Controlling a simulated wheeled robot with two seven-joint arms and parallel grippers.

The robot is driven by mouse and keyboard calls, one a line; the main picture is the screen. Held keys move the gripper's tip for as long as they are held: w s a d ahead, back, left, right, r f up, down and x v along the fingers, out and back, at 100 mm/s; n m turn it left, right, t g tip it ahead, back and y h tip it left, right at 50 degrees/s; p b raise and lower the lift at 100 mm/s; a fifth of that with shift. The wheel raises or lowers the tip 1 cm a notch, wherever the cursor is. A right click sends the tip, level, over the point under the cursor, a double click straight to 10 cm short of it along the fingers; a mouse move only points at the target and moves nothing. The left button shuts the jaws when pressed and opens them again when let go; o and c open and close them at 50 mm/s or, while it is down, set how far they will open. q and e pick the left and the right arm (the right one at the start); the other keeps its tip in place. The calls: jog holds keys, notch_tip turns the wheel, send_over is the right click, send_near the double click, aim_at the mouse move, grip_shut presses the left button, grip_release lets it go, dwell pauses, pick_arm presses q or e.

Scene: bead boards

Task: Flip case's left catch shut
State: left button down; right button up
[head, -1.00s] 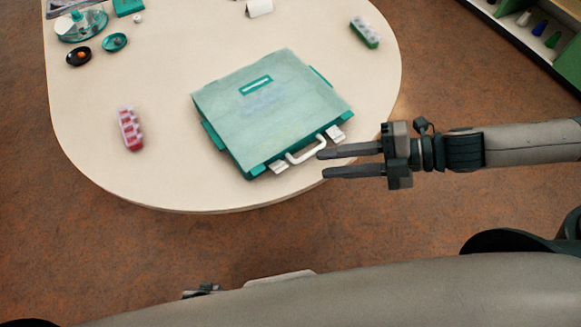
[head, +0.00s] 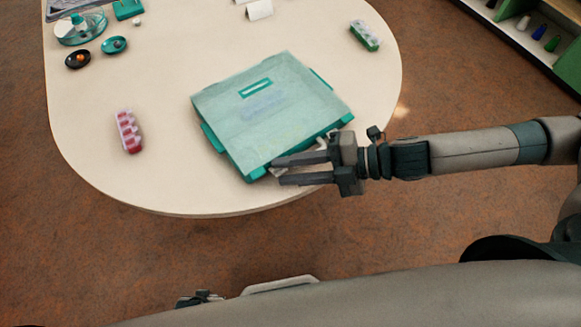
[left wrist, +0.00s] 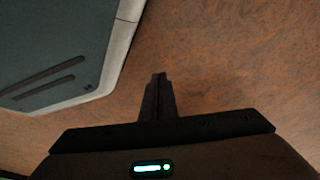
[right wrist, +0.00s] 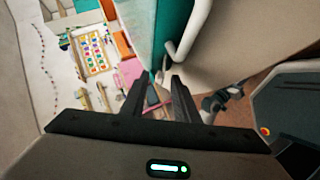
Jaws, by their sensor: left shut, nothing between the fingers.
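The closed teal case (head: 225,115) lies on the table with its handle side toward me. My right gripper (head: 279,171) is open, with its fingers at the case's front edge, at the left catch (head: 277,171). Only a little of that white catch shows between the fingertips; I cannot tell its position or whether they touch. The right catch and most of the white handle are hidden behind the gripper. The handle (right wrist: 188,35) shows in the right wrist view, beyond the open fingers. My left gripper (left wrist: 158,80) is shut and empty, over the floor.
A red bead box (head: 128,132) stands to the left and a green one (head: 364,36) at the back right. Small bowls (head: 114,44) sit at the back left. A shelf (head: 520,30) stands far right.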

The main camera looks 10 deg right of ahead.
jog(key=shift+c, duration=0.4)
grip_shut()
jog(key=shift+r, duration=0.1)
jog(key=p, duration=0.4)
jog(key=shift+w+a+r+p, duration=0.1)
jog(key=shift+r+p, duration=0.2)
jog(key=shift+p, duration=0.05)
jog(key=shift+r+m+g+h+p, duration=0.1)
jog(key=shift+m+g+h+p, duration=0.2)
jog(key=shift+p, duration=0.15)
pick_arm(q)
jog(key=w+d+r+t+h+p, duration=0.1)
jog(key=w+d+r+t, duration=0.2)
jog(key=d+t, duration=0.15)
pick_arm(e)
jog(key=p, duration=0.2)
jog(key=g+p, duration=0.1)
jog(key=p, duration=0.2)
jog(key=shift+w+a+m+h, duration=0.1)
jog(key=shift+w+m+h, duration=0.15)
jog(key=shift+m+h, duration=0.15)
pick_arm(q)
jog(key=s+a+f+g, duration=0.1)
jog(key=s+a+g, duration=0.1)
jog(key=s, duration=0.5)
jog(key=s+a+f+g, duration=0.2)
jog(key=s, duration=0.4)
jog(key=shift+s+a+m+y, duration=0.3)
jog(key=shift+s+a+y, duration=0.1)
